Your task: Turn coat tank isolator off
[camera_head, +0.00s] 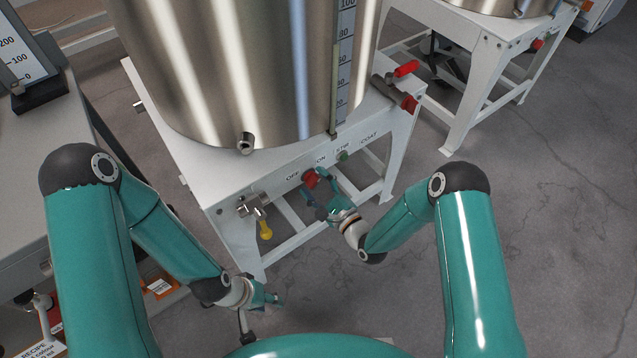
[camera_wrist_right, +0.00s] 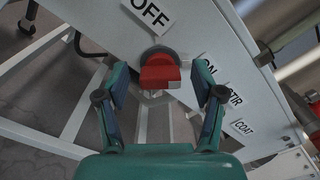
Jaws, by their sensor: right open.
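The red isolator knob (camera_head: 309,178) sits on the front beam of the white tank stand, between the OFF label (camera_head: 292,177) and the ON label (camera_head: 320,161). In the right wrist view the red knob (camera_wrist_right: 160,72) is near the middle, with OFF (camera_wrist_right: 152,14) above it and ON to its right. My right gripper (camera_head: 318,188) is in front of the knob. In the wrist view its two fingers (camera_wrist_right: 156,80) are spread, one on each side of the knob, with gaps visible. My left gripper (camera_head: 272,298) hangs low at the left, away from the knob; its jaw opening is unclear.
The steel tank (camera_head: 240,70) stands above the beam. A red-handled valve (camera_head: 406,69) sits at the right corner.

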